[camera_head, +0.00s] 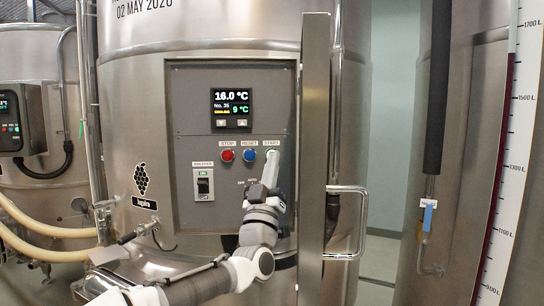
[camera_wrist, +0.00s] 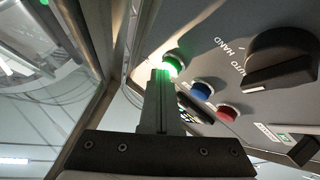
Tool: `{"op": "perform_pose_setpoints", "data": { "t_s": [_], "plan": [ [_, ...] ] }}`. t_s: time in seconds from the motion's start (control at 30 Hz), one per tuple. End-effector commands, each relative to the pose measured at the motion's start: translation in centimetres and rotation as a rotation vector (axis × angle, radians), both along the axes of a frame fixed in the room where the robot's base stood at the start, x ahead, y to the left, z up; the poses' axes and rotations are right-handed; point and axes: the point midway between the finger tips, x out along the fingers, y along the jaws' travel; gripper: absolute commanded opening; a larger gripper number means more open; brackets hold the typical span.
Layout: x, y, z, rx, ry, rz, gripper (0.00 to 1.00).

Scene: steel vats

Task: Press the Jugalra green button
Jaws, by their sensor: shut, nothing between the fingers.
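The control panel (camera_head: 192,125) is on the front of a steel vat (camera_head: 130,110). A vat label (camera_head: 144,203) below a grape emblem is too small to read surely. The green button (camera_wrist: 174,60) glows in the wrist view; in the head view my gripper covers it below the START label. My gripper (camera_head: 271,158) is shut and empty, its fingers pointing up at the START place. In the wrist view, the gripper tips (camera_wrist: 162,76) overlap the green button's lower edge. I cannot tell whether they touch or press it.
A blue button (camera_head: 249,155) and a red button (camera_head: 227,156) sit left of the START place. A black rotary knob (camera_wrist: 283,60) stands out from the panel. A display (camera_head: 231,108) is above. An open steel door edge (camera_head: 314,150) with a handle (camera_head: 364,220) stands close right of my gripper.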

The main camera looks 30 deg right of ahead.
Motion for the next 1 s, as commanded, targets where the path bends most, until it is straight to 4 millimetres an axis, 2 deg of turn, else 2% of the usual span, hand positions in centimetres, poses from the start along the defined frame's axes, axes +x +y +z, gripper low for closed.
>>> {"op": "perform_pose_setpoints", "data": {
  "t_s": [0.47, 0.77, 1.0],
  "plan": [
    [-1.4, 0.6, -0.1, 0.001, 0.001, 0.001, 0.00],
    [-1.6, 0.6, -0.1, 0.000, 0.000, 0.000, 0.00],
    [-3.3, 1.3, -0.1, -0.001, 0.001, 0.000, 0.00]
  ]
}}
